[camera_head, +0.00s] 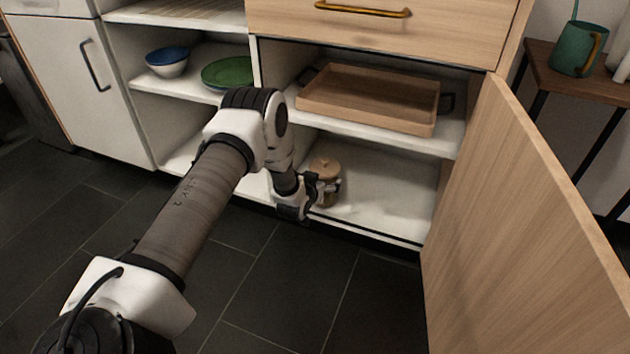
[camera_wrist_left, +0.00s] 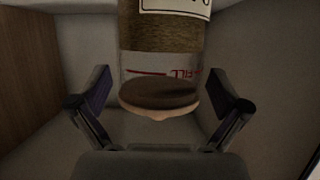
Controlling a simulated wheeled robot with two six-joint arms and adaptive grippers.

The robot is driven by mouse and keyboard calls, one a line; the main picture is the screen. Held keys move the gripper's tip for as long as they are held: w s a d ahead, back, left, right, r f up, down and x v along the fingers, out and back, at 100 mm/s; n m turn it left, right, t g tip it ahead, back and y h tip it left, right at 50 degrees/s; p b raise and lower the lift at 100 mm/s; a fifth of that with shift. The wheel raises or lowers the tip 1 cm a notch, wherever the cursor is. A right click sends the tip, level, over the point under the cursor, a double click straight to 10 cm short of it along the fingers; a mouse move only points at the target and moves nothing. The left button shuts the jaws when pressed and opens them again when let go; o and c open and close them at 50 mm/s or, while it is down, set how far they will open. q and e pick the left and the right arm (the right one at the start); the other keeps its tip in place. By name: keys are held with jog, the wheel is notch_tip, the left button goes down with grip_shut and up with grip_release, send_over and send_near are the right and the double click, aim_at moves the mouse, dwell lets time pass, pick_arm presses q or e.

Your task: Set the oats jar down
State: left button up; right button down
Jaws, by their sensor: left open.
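The oats jar (camera_head: 325,168) has a light wooden lid and stands upright on the white lower shelf (camera_head: 385,195) of the open cabinet, near its front edge. My left gripper (camera_head: 322,188) is at the jar, partly covering its near side. In the left wrist view, the jar (camera_wrist_left: 160,38) shows its grainy brown contents, a label and its round lid. The fingers of my left gripper (camera_wrist_left: 160,88) are spread on both sides of the jar, with a gap on each side. My right gripper is not in view.
A wooden tray (camera_head: 370,95) sits on the shelf above the jar. The open cabinet door (camera_head: 530,210) stands on the right. A blue bowl (camera_head: 167,62) and green plate (camera_head: 228,72) are in the left shelves. The lower shelf right of the jar is clear.

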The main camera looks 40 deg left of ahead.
pick_arm(q)
jog(key=p+v, duration=0.4)
jog(key=v, duration=0.5)
jog(key=s+d+f+m+g+h, duration=0.15)
jog(key=s+d+f+g, duration=0.25)
jog(key=s+d, duration=0.45)
jog(key=s+d+f+g+h, duration=0.2)
jog(key=s+d+f+g, duration=0.25)
jog(key=s, duration=0.65)
jog(key=s+d+r+g, duration=0.1)
jog(key=s+d+g, duration=0.1)
jog(key=s, duration=0.6)
jog(key=s+d+g, duration=0.2)
jog(key=s, duration=0.5)
jog(key=shift+s+r+m+g, duration=0.35)
jog(key=shift+s+r, duration=0.05)
